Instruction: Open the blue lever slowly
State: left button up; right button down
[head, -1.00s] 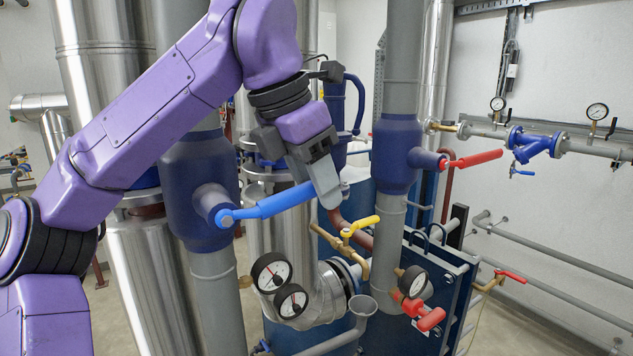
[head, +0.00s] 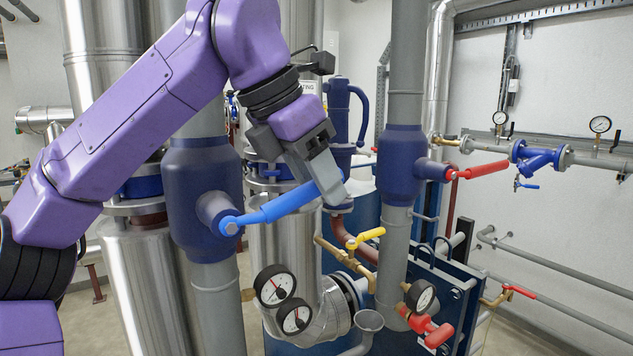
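The blue lever (head: 275,207) sticks out to the right and slightly upward from the dark blue valve body (head: 197,185) on the left grey pipe. My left gripper (head: 331,188) comes down from above at the free right end of the lever. Its grey fingers overlap the lever's tip, and the tip is hidden behind them. I cannot tell whether the fingers are closed on the lever or only touch it. My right gripper is not in view.
A second blue valve with a red lever (head: 482,169) stands to the right. Below are a yellow-handled valve (head: 368,236), two dial gauges (head: 274,285) and a red valve (head: 437,333). Pipes crowd the space around the arm; the floor at lower right is open.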

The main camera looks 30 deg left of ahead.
aim_at(279, 197)
pick_arm(q)
jog(key=shift+s, duration=0.1)
jog(key=p+v, duration=0.1)
jog(key=v, duration=0.9)
jog(key=shift+s+r, duration=0.2)
jog(key=shift+r, duration=0.05)
jog(key=shift+a, duration=0.1)
